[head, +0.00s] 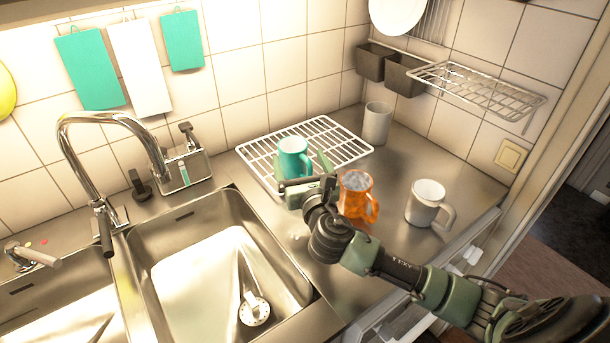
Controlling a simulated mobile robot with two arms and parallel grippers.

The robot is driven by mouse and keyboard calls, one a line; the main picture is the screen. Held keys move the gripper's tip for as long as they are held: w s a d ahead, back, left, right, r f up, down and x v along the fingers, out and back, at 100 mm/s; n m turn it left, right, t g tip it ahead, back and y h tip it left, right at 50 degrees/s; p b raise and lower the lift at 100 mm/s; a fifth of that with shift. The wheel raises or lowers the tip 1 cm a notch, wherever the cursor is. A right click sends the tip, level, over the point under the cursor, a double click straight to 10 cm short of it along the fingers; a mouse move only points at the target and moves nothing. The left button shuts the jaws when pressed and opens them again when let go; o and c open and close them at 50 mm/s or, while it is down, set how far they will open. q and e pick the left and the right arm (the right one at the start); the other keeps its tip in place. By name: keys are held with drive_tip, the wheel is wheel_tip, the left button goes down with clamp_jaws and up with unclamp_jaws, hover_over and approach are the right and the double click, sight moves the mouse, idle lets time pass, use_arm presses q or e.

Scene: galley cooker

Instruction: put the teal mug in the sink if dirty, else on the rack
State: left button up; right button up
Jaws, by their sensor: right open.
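The teal mug (292,152) stands upright on the white wire rack (335,137) on the counter. I see no marks on the part of its outside that shows; its inside is too small to judge. My right gripper (304,170) is open right at the mug's near side and hides its lower part. I cannot tell whether the fingers touch it. The steel sink (190,270) lies to the left, with its right basin bare but for the drain. My left gripper is not in view.
An orange mug (356,190) stands just right of my gripper, partly hidden by it. A white mug (427,202) is farther right and a grey cup (376,123) behind. The chrome tap (110,120) arches over the sink. A wire shelf (478,88) hangs on the right wall.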

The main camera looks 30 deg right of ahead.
drive_tip(key=v, duration=0.6)
